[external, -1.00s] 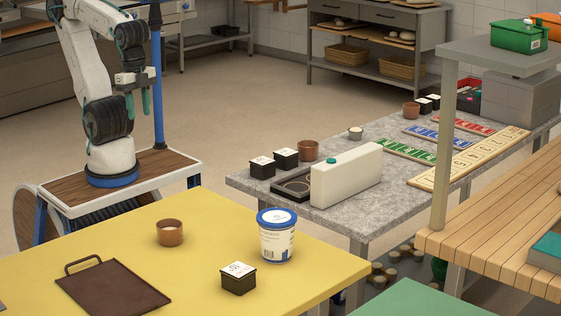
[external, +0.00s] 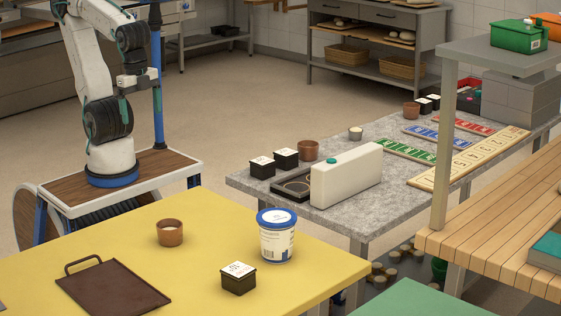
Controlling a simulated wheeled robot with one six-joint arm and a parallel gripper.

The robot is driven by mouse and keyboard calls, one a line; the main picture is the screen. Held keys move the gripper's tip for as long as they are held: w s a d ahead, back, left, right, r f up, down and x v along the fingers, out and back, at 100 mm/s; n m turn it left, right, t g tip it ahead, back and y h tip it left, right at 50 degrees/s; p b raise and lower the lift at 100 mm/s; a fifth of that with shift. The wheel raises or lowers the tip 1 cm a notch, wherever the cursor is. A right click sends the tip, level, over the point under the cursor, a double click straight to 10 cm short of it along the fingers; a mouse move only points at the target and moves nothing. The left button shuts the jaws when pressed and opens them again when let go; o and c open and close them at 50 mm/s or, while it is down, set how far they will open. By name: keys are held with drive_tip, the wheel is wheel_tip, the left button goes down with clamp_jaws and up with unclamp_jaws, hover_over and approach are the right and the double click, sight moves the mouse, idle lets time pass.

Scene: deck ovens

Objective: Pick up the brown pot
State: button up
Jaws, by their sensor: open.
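A small brown pot (external: 170,233) stands upright on the yellow table, left of a white tub with a blue lid. Similar brown pots stand on the grey stone table, one near its front end (external: 308,151) and one farther back (external: 411,110). My gripper (external: 127,103) is open and empty, pointing downward at the upper left. It is well above and behind the yellow table, apart from every pot. Its fingers are small and partly overlap in this view.
On the yellow table are the white tub (external: 277,240), a black box with a white top (external: 238,279) and a dark brown tray (external: 112,288) with a handle. A white block (external: 346,175) and more black boxes stand on the grey table (external: 385,178).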

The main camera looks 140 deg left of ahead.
drive_tip(key=w+f+m+g+y, duration=0.2)
drive_tip(key=w+f+m+y, duration=0.2)
drive_tip(key=w+m, duration=0.25)
drive_tip(key=m+t+y, duration=0.7)
drive_tip(key=m+y, duration=0.1)
drive_tip(key=m, duration=0.8)
approach(164, 225)
drive_tip(key=x, duration=0.5)
drive_tip(key=shift+s+a+r, duration=0.15)
drive_tip(key=shift+s+a, duration=0.05)
drive_tip(key=shift+a, duration=0.05)
drive_tip(key=shift+w+d+f, duration=0.1)
drive_tip(key=shift+d+f, duration=0.05)
drive_tip(key=shift+f, duration=0.1)
drive_tip(key=x, duration=0.7)
drive_tip(key=shift+w+a+f, duration=0.1)
drive_tip(key=shift+w+a, duration=0.15)
drive_tip(key=c, duration=1.2)
